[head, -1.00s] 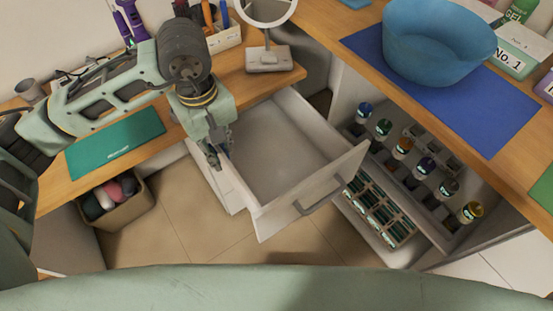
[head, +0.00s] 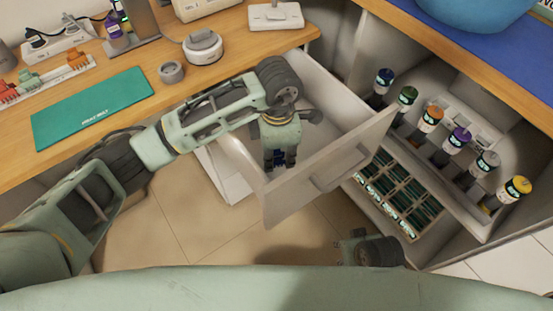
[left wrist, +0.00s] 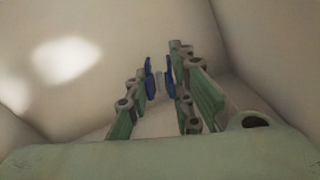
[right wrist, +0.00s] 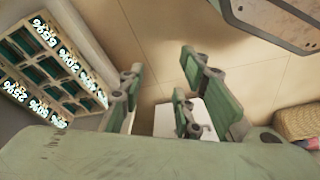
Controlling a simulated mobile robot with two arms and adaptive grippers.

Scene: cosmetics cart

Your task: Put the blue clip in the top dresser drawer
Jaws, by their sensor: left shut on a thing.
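The dresser drawer (head: 352,135) is pulled open in the middle of the head view, with its light front panel and handle facing the lower right. My left gripper (head: 279,163) points down over the drawer's left front part. It is shut on the blue clip (head: 277,156). In the left wrist view the blue clip (left wrist: 150,79) shows between the fingertips, with the drawer's pale floor and walls (left wrist: 240,45) around them. My right gripper (right wrist: 160,90) is open and empty in the right wrist view, above the tiled floor. Part of it shows low in the head view.
The desk top (head: 235,48) holds a green mat (head: 92,107), a small grey ring (head: 171,71) and a round white device (head: 203,46). At the right, a cart's pull-out shelf holds several bottles (head: 429,118) and rows of packed items (head: 402,188), close to the drawer front.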

